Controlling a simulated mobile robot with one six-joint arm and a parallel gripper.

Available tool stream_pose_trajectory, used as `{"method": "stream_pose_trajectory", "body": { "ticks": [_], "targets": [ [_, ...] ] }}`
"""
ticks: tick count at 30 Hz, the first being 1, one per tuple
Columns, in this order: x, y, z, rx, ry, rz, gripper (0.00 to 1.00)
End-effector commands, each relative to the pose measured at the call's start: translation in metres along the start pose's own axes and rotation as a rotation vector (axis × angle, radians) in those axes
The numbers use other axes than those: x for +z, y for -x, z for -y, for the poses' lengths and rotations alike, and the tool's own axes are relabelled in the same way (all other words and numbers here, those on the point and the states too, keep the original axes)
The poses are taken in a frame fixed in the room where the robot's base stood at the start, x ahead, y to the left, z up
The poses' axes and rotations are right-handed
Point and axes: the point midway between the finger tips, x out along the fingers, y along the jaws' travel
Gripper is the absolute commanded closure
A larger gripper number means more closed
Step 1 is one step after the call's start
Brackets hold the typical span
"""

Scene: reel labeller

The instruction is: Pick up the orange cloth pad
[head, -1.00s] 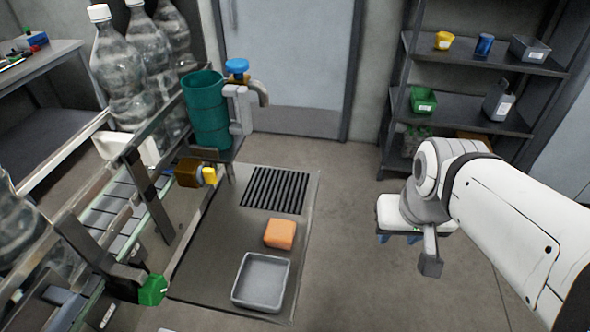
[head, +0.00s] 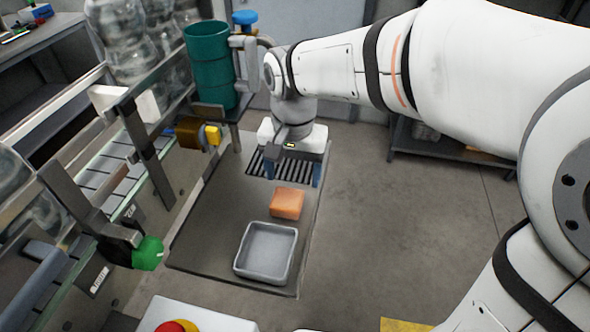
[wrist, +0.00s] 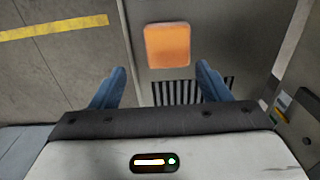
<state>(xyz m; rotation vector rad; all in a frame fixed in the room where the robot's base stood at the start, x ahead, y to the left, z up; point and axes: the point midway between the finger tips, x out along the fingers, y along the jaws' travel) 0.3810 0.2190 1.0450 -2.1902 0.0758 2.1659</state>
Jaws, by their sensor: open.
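The orange cloth pad (head: 287,203) lies on the grey metal bench top (head: 215,222), between the slotted black grille and a grey tray. In the wrist view the pad (wrist: 167,45) shows whole, ahead of the fingertips and roughly centred between them. My gripper (head: 292,180) is open and empty. It hangs above the grille, just beyond the pad, with its blue fingers pointing down. In the wrist view the two blue fingers (wrist: 160,78) are spread wide and apart from the pad.
A grey tray (head: 266,252) sits in front of the pad. The black grille (head: 256,166) is partly hidden under my gripper. A conveyor with a green knob (head: 147,253) and a yellow-tipped part (head: 212,135) runs along the left. A teal bin (head: 210,62) stands behind.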

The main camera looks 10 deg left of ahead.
Motion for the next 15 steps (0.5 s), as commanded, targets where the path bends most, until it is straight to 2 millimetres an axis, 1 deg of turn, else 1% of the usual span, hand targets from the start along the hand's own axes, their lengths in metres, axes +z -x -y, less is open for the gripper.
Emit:
{"method": "stream_pose_trajectory", "body": {
  "ticks": [1, 4, 11, 15],
  "targets": [
    [0.002, -0.005, 0.01, 0.006, 0.003, 0.007, 0.3],
    [0.003, -0.012, 0.018, 0.011, -0.003, 0.014, 0.3],
    [0.003, -0.037, 0.016, 0.011, -0.005, 0.014, 0.3],
    [0.002, -0.057, 0.013, 0.013, -0.005, 0.016, 0.3]
  ]
}}
